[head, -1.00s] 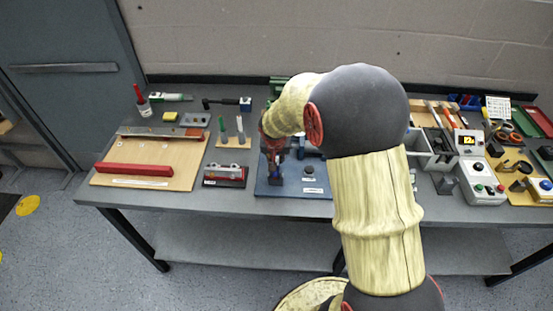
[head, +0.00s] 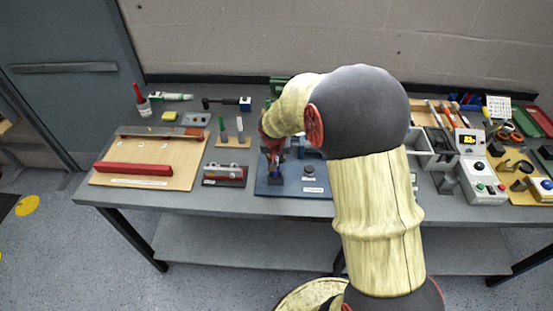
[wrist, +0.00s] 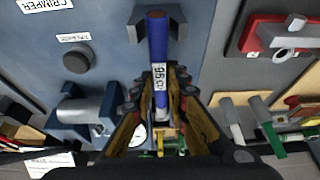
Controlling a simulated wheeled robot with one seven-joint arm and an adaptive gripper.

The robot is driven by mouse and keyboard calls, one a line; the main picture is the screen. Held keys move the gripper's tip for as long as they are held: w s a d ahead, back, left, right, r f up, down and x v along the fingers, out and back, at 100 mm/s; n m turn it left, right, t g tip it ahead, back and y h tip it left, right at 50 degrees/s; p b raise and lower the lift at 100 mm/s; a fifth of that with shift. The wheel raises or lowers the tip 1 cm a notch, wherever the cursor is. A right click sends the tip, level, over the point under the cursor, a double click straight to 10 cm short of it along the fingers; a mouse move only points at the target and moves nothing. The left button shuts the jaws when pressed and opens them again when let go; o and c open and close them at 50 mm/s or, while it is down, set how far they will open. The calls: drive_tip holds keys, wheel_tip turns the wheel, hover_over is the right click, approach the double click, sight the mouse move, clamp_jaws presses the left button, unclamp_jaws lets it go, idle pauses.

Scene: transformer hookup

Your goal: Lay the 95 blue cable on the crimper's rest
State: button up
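The blue cable (wrist: 158,50), with a red end and a white label that seems to read 95, runs up the wrist view. Its far part lies between the two dark prongs of the rest (wrist: 176,26), on the blue crimper board (wrist: 110,20). My gripper (wrist: 160,88) is around the cable's near part, one finger on each side. Narrow gaps show between the fingers and the cable, so it looks open. The cable's near grey end shows between the fingers. In the head view my gripper (head: 272,155) is over the left part of the crimper board (head: 290,187), partly hidden by my arm.
A round dark knob (wrist: 78,58) and a blue clamp with a grey cylinder (wrist: 85,110) stand left of the cable. A red fixture (wrist: 262,38) and a wooden holder with green and white pens (wrist: 230,105) are to the right.

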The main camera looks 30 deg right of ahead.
drive_tip(key=o, duration=0.5)
drive_tip(key=shift+r+p, duration=2)
drive_tip(key=shift+r, duration=1.55)
drive_tip(key=shift+s+f, duration=0.1)
